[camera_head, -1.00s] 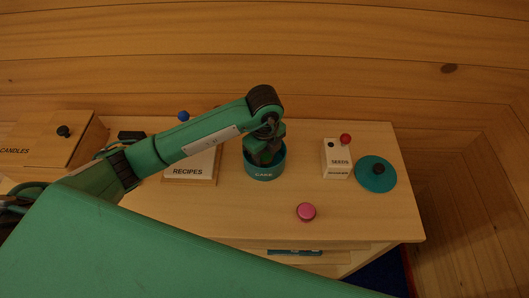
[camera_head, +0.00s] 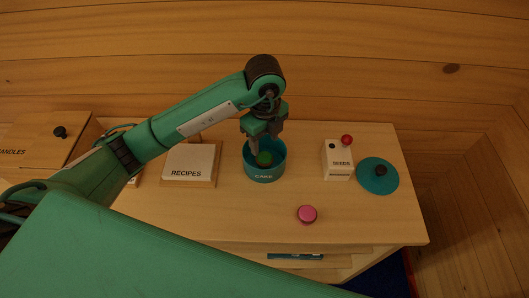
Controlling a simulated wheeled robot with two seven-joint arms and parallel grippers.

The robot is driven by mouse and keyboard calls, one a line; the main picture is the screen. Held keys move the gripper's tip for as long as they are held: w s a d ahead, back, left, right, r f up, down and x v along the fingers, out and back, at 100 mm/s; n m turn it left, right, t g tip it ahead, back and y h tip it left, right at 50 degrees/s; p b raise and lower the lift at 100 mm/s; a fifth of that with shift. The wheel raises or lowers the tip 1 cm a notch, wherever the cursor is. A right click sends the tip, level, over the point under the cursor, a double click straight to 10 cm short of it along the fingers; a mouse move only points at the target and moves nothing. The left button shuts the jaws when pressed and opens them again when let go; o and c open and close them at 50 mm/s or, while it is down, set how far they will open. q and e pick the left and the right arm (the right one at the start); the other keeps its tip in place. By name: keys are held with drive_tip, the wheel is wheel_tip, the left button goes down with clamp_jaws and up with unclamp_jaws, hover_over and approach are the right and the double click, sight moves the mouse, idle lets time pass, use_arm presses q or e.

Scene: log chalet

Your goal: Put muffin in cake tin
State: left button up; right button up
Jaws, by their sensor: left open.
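The blue-green cake tin (camera_head: 264,176), marked CAKE, stands open on the wooden counter. Inside it lies a small round thing with a green top (camera_head: 264,159), apparently the muffin; its lower part is hidden by the tin wall. My left gripper (camera_head: 262,142) is open and empty above the back of the tin, its fingers pointing down just over the green top. A blue-green lid with a dark knob (camera_head: 378,177) lies flat on the counter to the right. My right gripper is not in view.
A RECIPES box (camera_head: 188,164) stands left. A pink round thing (camera_head: 307,214) lies near the front edge. The front right counter is clear.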

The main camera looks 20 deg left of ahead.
sight(264, 156)
use_arm(q)
wheel_tip(264, 156, up, 5)
drive_tip(key=shift+f, duration=0.1)
idle(0.4)
